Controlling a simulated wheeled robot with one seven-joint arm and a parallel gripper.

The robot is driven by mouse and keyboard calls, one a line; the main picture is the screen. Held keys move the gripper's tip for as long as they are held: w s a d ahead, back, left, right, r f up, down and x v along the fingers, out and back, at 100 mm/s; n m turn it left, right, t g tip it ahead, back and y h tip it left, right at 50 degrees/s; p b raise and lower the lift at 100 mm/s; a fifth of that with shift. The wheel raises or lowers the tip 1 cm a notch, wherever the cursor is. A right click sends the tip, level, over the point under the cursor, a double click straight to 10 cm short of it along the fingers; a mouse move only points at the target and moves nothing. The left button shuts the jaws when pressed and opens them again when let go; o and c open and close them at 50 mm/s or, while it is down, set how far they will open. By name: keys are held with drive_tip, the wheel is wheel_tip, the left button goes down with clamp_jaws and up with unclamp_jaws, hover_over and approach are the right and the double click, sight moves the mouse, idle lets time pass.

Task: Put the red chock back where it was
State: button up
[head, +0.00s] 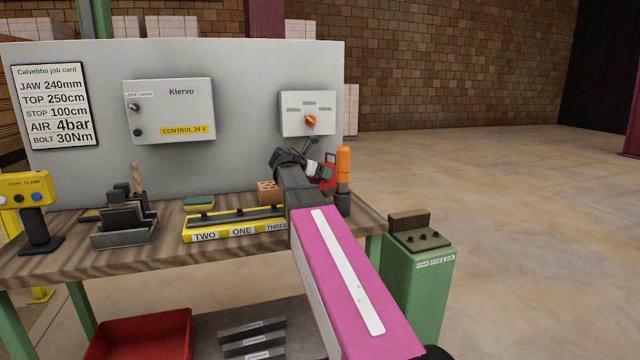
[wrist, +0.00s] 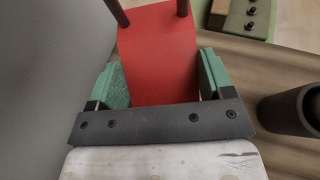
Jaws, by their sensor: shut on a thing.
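The red chock (wrist: 158,55) fills the upper middle of the wrist view, with two dark rods on its far end. My gripper (wrist: 162,80) is shut on it, with one green pad against each side. In the head view, a small part of the red chock (head: 330,171) shows beside my gripper (head: 319,168), at the back right of the workbench (head: 75,252). My arm hides part of this area. I cannot tell whether the chock touches the bench top.
A dark cup (head: 343,204) with an orange-handled tool (head: 343,165) stands close right of my gripper; the cup also shows in the wrist view (wrist: 298,112). A brick (head: 267,190) and a yellow numbered rail (head: 205,236) lie left. A green pedestal (head: 425,290) stands right.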

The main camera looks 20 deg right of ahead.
sight(319, 181)
drive_tip(key=shift+f, duration=2)
drive_tip(key=o, duration=1.2)
drive_tip(key=shift+f, duration=0.15)
drive_tip(key=shift+a+r, duration=0.1)
drive_tip(key=shift+r, duration=0.1)
drive_tip(key=v, duration=1.2)
drive_tip(key=shift+s, duration=0.1)
